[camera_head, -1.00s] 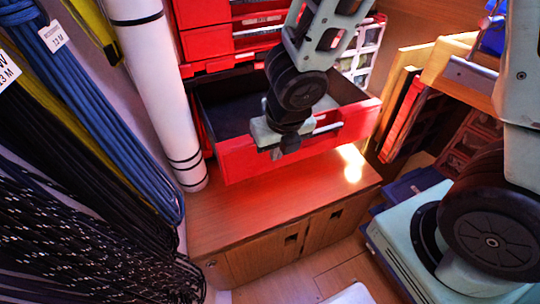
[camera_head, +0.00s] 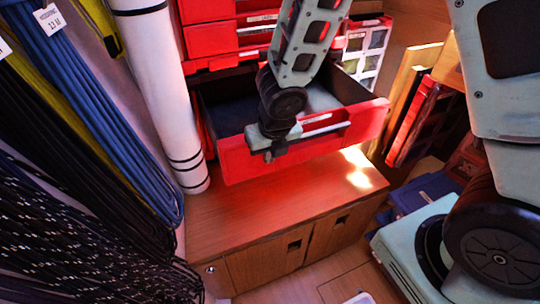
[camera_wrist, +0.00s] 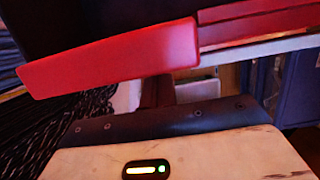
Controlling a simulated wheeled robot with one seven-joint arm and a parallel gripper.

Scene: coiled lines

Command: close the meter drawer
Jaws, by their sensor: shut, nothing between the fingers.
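The meter drawer (camera_head: 240,162) has a red front with a light handle bar (camera_head: 322,127) and stands pulled open, its dark inside showing in the head view. My gripper (camera_head: 272,150) is shut and empty, at the left half of the drawer front, left of the bar. Whether it touches the front, I cannot tell. The wrist view shows the red drawer front (camera_wrist: 115,58) close by, across the upper part; the fingertips cannot be made out there.
More red drawers (camera_head: 208,37) are stacked behind. A wooden cabinet (camera_head: 270,205) with a clear top lies below the drawer. A white roll (camera_head: 160,90) and hanging coiled lines (camera_head: 95,110) are on the left. Red-edged panels (camera_head: 410,120) lean at the right.

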